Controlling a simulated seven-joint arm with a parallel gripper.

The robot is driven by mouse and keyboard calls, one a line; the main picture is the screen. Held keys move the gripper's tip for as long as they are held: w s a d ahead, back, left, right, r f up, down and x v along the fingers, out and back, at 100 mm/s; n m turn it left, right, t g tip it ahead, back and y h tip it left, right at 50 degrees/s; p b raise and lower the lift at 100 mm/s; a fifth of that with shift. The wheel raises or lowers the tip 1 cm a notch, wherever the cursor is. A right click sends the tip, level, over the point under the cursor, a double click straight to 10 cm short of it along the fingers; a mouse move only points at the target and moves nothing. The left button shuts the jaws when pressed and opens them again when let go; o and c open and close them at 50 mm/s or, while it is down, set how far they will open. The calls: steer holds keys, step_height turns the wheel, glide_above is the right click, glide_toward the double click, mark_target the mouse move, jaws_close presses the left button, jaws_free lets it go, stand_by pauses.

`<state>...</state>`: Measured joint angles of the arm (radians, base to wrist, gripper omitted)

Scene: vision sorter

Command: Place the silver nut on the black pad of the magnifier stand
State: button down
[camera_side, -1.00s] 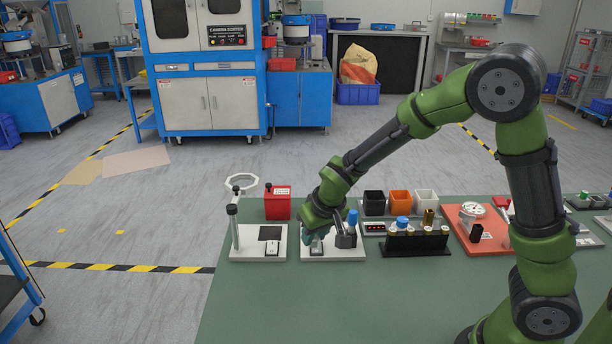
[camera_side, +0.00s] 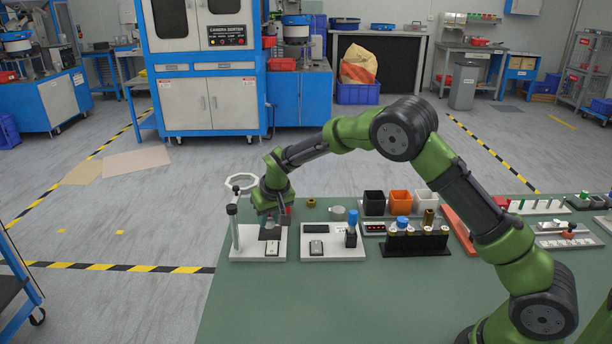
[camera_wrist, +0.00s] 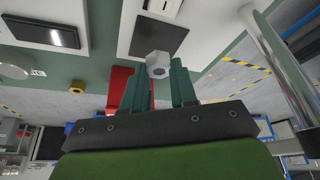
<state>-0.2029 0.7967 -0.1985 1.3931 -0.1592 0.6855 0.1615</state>
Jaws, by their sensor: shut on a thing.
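The silver nut (camera_wrist: 158,64) is held between the fingertips of my gripper (camera_wrist: 161,72) in the wrist view. My gripper (camera_side: 270,220) is low over the magnifier stand in the side view. The stand has a white base (camera_side: 240,252), an upright post and a clear ring lens (camera_side: 241,182). Its black pad (camera_side: 270,234) lies just below my fingertips; the pad also shows behind the nut in the wrist view (camera_wrist: 150,36). I cannot tell whether the nut touches the pad.
The stand's post (camera_side: 233,222) rises left of my gripper. A red box is mostly hidden behind my gripper and shows in the wrist view (camera_wrist: 120,85).

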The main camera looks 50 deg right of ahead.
steer(key=shift+f, duration=1)
steer(key=shift+f, duration=0.2)
steer(key=c, duration=0.9)
jaws_free()
